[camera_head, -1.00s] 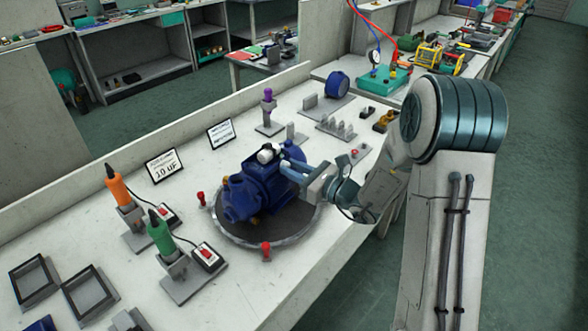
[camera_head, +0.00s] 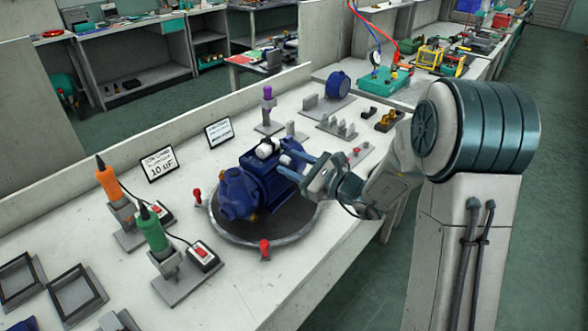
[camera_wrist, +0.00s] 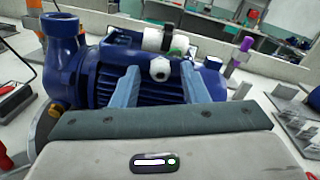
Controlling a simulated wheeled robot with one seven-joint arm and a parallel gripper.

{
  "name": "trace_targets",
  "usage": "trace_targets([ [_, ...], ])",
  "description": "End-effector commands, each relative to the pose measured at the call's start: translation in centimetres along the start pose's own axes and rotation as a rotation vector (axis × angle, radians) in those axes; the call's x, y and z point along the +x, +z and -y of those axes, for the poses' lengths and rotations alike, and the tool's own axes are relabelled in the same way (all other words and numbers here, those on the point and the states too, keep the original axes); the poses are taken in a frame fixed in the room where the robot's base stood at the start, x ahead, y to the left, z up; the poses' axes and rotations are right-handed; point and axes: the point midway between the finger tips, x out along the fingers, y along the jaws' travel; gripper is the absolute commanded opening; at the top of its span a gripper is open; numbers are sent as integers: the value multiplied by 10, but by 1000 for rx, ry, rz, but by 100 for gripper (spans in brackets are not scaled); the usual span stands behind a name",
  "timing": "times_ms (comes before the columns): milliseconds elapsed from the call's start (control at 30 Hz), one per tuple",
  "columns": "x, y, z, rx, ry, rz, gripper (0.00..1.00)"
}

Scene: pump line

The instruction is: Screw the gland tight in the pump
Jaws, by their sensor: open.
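The blue pump (camera_head: 262,178) stands on a round turntable (camera_head: 224,236) on the bench; its ribbed motor body fills the middle of the wrist view (camera_wrist: 140,78). The gland, a white hex-shaped piece (camera_wrist: 160,69), sits at the side of the pump's top box, below a white cylinder (camera_wrist: 158,40) with a dark band. My gripper (camera_head: 289,163) reaches in from the right at the pump's upper side. In the wrist view its two blue fingers (camera_wrist: 160,76) are open, one on each side of the gland, with visible gaps. How deep the gland is seated cannot be told.
Red-knobbed clamps (camera_head: 264,249) stand around the turntable. Orange (camera_head: 108,180) and green (camera_head: 152,232) screwdrivers stand in holders at the left. A purple-handled tool (camera_head: 267,100) and a grey rack (camera_head: 337,127) are behind. Bench space in front of the turntable is clear.

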Motion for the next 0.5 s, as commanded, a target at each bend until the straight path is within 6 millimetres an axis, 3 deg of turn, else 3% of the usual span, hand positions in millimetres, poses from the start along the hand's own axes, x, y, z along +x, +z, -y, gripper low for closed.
trace_targets([
  [267,0,-2,0,-21,0,1,40],
  [500,0,-5,-2,-168,-1,2,40],
])
